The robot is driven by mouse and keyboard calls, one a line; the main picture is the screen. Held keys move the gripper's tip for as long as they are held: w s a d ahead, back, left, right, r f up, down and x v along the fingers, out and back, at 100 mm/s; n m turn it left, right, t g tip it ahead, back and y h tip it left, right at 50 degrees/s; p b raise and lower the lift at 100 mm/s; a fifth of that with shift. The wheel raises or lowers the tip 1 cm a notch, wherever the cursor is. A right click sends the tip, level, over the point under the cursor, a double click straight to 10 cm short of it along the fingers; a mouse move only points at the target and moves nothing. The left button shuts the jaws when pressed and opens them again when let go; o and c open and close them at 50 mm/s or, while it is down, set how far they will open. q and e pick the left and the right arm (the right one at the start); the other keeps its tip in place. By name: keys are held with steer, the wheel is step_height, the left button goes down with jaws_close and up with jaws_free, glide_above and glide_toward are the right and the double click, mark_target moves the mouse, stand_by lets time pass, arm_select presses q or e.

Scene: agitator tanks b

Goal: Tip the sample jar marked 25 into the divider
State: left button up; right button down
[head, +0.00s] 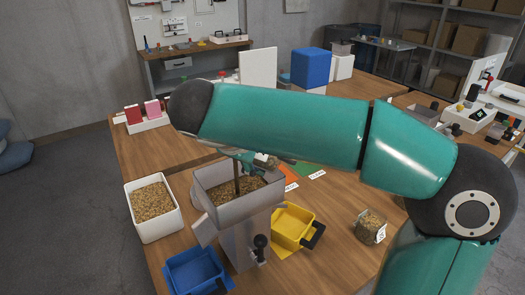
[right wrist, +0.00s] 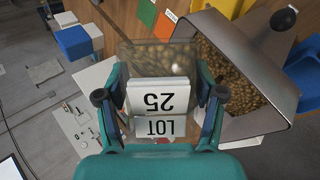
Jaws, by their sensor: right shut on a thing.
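The right wrist view shows a clear sample jar (right wrist: 160,57) with pale grains inside and a white label reading LOT 25, upside down in the picture. My right gripper (right wrist: 162,97) is shut around it. The divider (right wrist: 281,108) is a grey hopper with grain in it, beside the jar on the right. In the head view the divider (head: 228,242) stands on the wooden table. My right gripper (head: 250,158) is above its back rim, partly hidden by my arm. The jar's tilt is hard to tell there. My left gripper is out of view.
A white bin of grain (head: 134,222) stands left of the divider. A blue pan (head: 194,272) and a yellow pan (head: 293,226) flank its base. Another grain jar (head: 370,227) stands at right, its label unreadable. My right arm hides the table's middle.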

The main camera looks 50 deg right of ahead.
steer(key=shift+w+g+h+p, duration=0.1)
steer(key=shift+g+h+p, duration=0.25)
steer(key=shift+p, duration=0.25)
steer(key=shift+f, duration=0.1)
steer(key=shift+w+a+f+n+g+p, duration=0.15)
steer(key=shift+n+g+p, duration=0.3)
steer(key=shift+p, duration=0.2)
stand_by(0.3)
steer(key=shift+w+f+n+g+h+p, duration=0.1)
steer(key=shift+n+g+h+p, duration=0.15)
steer(key=shift+g+h+p, duration=0.35)
stand_by(0.3)
steer(key=shift+w+a+r+p, duration=0.15)
steer(key=shift+r+p, duration=0.1)
steer(key=shift+p, duration=0.75)
